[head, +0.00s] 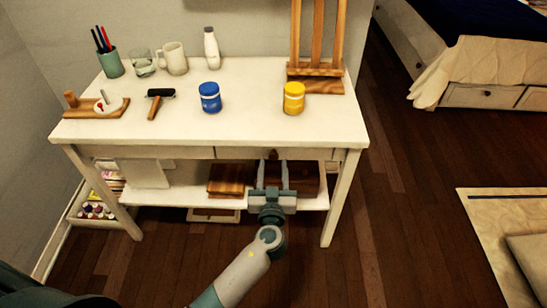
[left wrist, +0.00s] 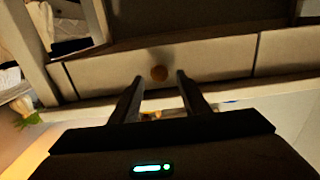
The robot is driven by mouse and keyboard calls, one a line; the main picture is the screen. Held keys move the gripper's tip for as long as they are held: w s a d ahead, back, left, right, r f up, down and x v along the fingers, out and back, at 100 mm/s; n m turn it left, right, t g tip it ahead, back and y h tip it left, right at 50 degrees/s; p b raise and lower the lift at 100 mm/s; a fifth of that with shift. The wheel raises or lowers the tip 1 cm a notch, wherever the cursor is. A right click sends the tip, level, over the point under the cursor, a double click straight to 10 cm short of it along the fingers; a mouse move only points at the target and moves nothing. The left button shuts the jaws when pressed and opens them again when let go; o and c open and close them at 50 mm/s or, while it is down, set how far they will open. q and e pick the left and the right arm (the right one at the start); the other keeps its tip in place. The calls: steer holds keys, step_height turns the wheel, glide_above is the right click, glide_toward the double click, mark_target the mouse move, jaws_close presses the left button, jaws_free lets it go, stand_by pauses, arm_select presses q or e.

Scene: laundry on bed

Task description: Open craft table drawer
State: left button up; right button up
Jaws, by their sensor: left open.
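The white craft table (head: 130,125) stands against the wall. Its closed drawer front (head: 237,153) runs under the tabletop edge. My right gripper is not in view.
On the tabletop are a blue jar (head: 210,98), a yellow jar (head: 294,98), a brayer (head: 158,100), a white bottle (head: 211,48) and a wooden easel (head: 316,75). The lower shelf (head: 180,194) holds wooden boxes.

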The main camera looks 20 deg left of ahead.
mark_target(273, 158)
arm_select(q)
steer(key=shift+x, duration=1.55)
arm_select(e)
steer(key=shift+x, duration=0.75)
arm_select(q)
steer(key=shift+c, duration=0.7)
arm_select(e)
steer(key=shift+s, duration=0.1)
arm_select(q)
jaws_close()
steer(key=shift+f, duration=0.1)
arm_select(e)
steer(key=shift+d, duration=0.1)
